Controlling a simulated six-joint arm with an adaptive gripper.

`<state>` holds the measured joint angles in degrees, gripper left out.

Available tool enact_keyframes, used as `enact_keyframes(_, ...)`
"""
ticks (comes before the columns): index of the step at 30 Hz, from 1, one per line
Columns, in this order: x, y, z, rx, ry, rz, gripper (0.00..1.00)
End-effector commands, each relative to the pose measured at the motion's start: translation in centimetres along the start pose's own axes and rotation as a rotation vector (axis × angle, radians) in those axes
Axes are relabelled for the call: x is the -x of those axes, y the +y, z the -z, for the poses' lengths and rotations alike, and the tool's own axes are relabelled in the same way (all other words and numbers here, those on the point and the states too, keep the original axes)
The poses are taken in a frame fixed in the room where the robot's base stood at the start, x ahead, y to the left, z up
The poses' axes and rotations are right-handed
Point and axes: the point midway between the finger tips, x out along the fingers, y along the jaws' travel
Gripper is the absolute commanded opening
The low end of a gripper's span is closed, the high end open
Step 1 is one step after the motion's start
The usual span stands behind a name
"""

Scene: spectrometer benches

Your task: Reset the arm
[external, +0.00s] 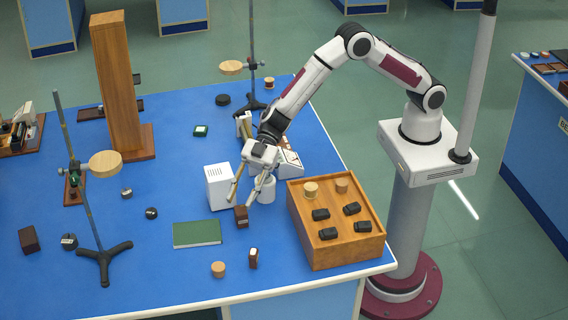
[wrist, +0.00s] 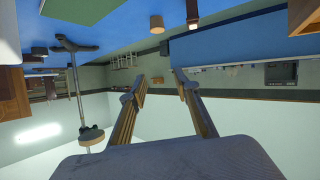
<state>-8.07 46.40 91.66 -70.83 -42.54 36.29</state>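My gripper (external: 243,197) is at the end of my arm, above the blue table (external: 170,258), between the white box (external: 219,187) and the wooden box (external: 336,250). Its two fingers are spread, with nothing between them. A small dark brown block (external: 241,217) shows just below the fingertips in the external view; I cannot tell the height between them. In the wrist view the gripper's fingers (wrist: 161,84) are apart, and the scene appears upside down, with the room and far benches behind them.
Stands (external: 85,215) (external: 252,60) and a tall wooden column (external: 118,90) rise from the table. The wooden box holds several black pieces. A white device (external: 290,164) sits behind.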

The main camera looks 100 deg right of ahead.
Motion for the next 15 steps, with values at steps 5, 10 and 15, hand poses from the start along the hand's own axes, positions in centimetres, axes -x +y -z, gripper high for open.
enact_keyframes(5,2.8,2.5,2.3,0.003,-0.019,-0.104,0.31)
enact_keyframes(10,6.1,4.7,4.2,-0.003,-0.048,-0.212,0.31)
enact_keyframes(15,9.8,6.5,5.8,-0.016,-0.082,-0.317,0.31)
